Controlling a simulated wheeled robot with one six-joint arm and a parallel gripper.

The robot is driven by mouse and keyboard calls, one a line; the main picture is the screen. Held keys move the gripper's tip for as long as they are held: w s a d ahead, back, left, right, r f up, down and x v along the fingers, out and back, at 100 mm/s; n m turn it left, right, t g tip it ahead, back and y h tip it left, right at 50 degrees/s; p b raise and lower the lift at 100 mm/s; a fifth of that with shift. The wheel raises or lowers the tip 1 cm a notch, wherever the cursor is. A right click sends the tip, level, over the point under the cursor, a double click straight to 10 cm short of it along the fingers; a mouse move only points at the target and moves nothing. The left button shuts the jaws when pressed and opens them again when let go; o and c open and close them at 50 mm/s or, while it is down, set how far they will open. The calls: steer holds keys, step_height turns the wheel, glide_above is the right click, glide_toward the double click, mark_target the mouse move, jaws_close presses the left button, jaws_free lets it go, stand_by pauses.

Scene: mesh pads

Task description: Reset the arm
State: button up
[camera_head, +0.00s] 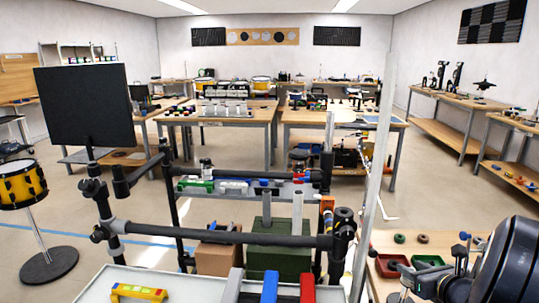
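My gripper is not seen in the head view, and no fingertips show. A large dark rounded body fills the lower right corner; I cannot tell whether it is part of my arm. A black tube frame (230,238) stands close in front, with a white tray-like surface (195,285) at its foot. A yellow piece with coloured parts (138,293) lies on that surface. Upright blue (270,288) and red (307,289) pieces stand at the bottom edge.
A black panel (85,105) and a yellow drum (22,184) on a stand are at left. Wooden workbenches (225,112) stand farther back. A red bin (390,264) and a small green ring (424,239) are at lower right. Open floor (440,200) lies at right.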

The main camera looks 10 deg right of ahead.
steer(key=shift+w+r+p, duration=0.25)
steer(key=shift+w+p, duration=0.2)
steer(key=shift+s+r+p, duration=0.1)
steer(key=shift+r+p, duration=0.55)
steer(key=shift+f, duration=0.1)
